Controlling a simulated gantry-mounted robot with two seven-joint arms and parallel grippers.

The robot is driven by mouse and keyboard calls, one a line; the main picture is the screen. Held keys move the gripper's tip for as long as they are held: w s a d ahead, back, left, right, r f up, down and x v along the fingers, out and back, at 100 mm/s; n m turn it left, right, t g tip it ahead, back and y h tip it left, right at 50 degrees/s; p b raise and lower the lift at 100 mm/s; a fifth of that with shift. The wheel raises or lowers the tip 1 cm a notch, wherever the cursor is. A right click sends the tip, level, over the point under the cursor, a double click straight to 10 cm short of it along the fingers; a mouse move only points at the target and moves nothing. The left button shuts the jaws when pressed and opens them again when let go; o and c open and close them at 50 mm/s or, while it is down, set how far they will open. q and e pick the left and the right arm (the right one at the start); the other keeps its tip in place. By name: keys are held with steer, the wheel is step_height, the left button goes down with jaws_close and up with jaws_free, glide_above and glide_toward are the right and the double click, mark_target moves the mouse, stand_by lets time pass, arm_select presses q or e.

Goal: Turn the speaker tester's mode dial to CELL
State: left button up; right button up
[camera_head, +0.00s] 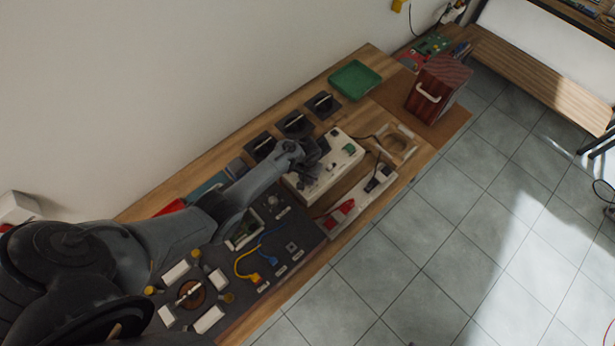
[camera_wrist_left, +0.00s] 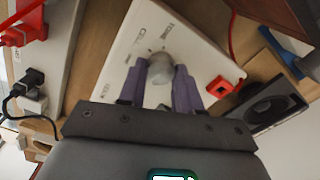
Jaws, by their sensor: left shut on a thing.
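The speaker tester is a white box (camera_head: 335,160) on the wooden bench in the head view; its white top panel (camera_wrist_left: 130,50) fills the middle of the left wrist view. My left gripper (camera_head: 312,160) is over this panel. In the left wrist view its two fingers (camera_wrist_left: 160,82) are shut on the pale grey mode dial (camera_wrist_left: 162,68), one on each side. In the head view my gripper hides the dial. My right gripper is not in view.
A red piece (camera_wrist_left: 219,87) sits on the panel beside my fingers. Black square units (camera_head: 295,124), a green tray (camera_head: 355,80) and a red-brown box (camera_head: 438,88) stand farther along the bench. Tiled floor lies beyond its edge.

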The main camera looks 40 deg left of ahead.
arm_select(q)
steer(key=m+p, duration=0.1)
steer(key=m, duration=0.2)
steer(key=shift+m, duration=0.4)
steer(key=m, duration=0.4)
steer(key=shift+m, duration=0.3)
steer(key=m, duration=0.4)
steer(key=m+b, duration=0.1)
steer(key=m, duration=0.4)
steer(key=shift+m, duration=0.3)
steer(key=o, duration=1)
steer(key=shift+o, duration=0.2)
